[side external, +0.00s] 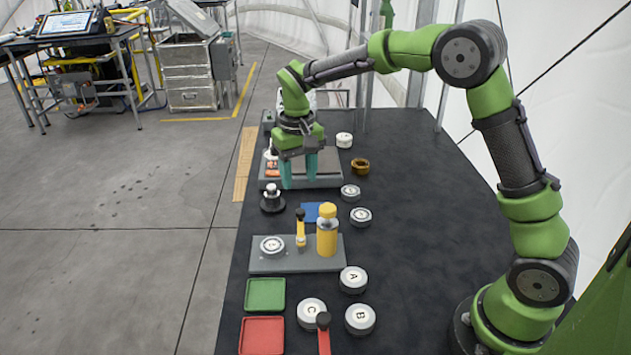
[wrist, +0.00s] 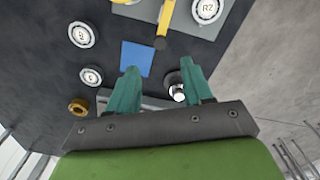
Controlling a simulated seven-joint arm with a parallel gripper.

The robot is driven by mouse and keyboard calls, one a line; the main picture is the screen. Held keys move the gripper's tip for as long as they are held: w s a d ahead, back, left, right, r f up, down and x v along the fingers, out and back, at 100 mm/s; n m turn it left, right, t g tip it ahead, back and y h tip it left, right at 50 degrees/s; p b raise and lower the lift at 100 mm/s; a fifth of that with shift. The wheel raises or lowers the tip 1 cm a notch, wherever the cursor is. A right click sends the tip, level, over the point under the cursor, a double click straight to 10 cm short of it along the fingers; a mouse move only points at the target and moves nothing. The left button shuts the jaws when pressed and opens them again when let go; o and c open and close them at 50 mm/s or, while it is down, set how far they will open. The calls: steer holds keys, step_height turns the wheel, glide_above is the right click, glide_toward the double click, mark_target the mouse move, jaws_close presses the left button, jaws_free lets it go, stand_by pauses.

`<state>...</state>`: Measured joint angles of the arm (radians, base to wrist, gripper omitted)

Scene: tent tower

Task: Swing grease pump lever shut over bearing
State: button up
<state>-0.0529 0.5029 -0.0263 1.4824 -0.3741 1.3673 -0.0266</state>
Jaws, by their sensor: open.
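The yellow grease pump (side external: 327,238) stands on a grey base plate (side external: 262,266) in the side view. Its yellow lever (side external: 300,231), with a black knob on top, stands up beside the pump, apart from the bearing. The silver bearing (side external: 272,246) lies on the plate's left part. In the wrist view the lever (wrist: 166,18) and the bearing marked R2 (wrist: 208,10) show at the top edge; the pump is mostly cut off. My gripper (side external: 299,184) is open and empty, behind the plate near the scale. Its teal fingertips (wrist: 159,68) point toward the lever knob, apart from it.
A black-and-silver post (side external: 272,199) stands close to my gripper. A blue pad (side external: 312,212) lies between gripper and plate. Several lettered discs lie at right, including disc A (side external: 353,280). Green tray (side external: 265,294), red tray (side external: 262,335) and a red lever (side external: 323,338) are in front.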

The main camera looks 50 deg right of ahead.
mark_target(300, 211)
step_height(300, 211, down, 9)
steer(key=shift+r, duration=0.15)
jaws_close()
stand_by(0.4)
